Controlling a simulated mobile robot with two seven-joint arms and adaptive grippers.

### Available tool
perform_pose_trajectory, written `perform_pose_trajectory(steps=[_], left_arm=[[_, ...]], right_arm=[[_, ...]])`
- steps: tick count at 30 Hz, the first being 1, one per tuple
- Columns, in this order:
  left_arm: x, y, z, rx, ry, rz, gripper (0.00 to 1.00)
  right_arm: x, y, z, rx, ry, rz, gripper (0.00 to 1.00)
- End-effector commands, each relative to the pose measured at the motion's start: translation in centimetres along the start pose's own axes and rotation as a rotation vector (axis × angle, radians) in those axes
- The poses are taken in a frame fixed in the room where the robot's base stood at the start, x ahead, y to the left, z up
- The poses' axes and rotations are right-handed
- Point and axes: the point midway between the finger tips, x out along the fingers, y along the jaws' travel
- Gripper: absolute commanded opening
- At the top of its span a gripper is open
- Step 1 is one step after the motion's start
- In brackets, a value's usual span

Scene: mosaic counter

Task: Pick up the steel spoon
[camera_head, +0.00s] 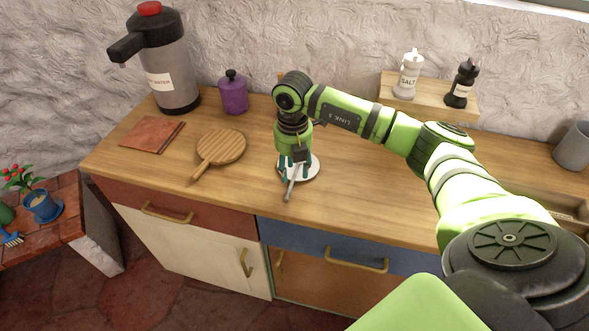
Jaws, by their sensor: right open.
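The steel spoon (289,193) lies at a white saucer (314,170) on the wooden counter, with its grey handle pointing to the counter's front edge. My right gripper (292,172) points down right over the spoon and saucer, fingers open. It hides the far part of the spoon and much of the saucer. I cannot tell whether the fingers touch the spoon. My left gripper is not in view.
A wooden riser (429,101) holds salt and pepper shakers behind my arm. A grey cup (574,147) stands far right. Counter between board and saucer is clear.

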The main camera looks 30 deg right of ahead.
Motion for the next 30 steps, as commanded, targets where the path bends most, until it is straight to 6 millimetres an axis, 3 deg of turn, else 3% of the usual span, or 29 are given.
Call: perform_pose_trajectory(steps=[1,4,10,14,18,25,30], left_arm=[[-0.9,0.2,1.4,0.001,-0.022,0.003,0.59],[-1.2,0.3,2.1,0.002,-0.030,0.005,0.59],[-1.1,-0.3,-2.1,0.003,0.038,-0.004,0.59],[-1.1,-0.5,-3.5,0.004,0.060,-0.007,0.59],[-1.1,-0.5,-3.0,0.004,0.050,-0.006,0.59],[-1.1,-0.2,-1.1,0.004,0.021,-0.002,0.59],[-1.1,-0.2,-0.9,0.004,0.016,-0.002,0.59]], right_arm=[[0.5,0.2,-0.2,0.000,0.004,-0.004,0.44],[2.1,0.2,-0.2,0.001,0.003,-0.001,0.44],[3.1,0.3,-0.1,-0.002,0.000,0.001,0.44],[3.1,0.3,-0.1,-0.002,0.000,0.002,0.44],[3.1,0.3,-0.1,-0.002,0.000,0.002,0.00],[3.0,0.3,-0.1,-0.002,0.000,0.002,0.00],[3.0,0.3,-0.1,-0.001,0.000,0.002,0.00]])
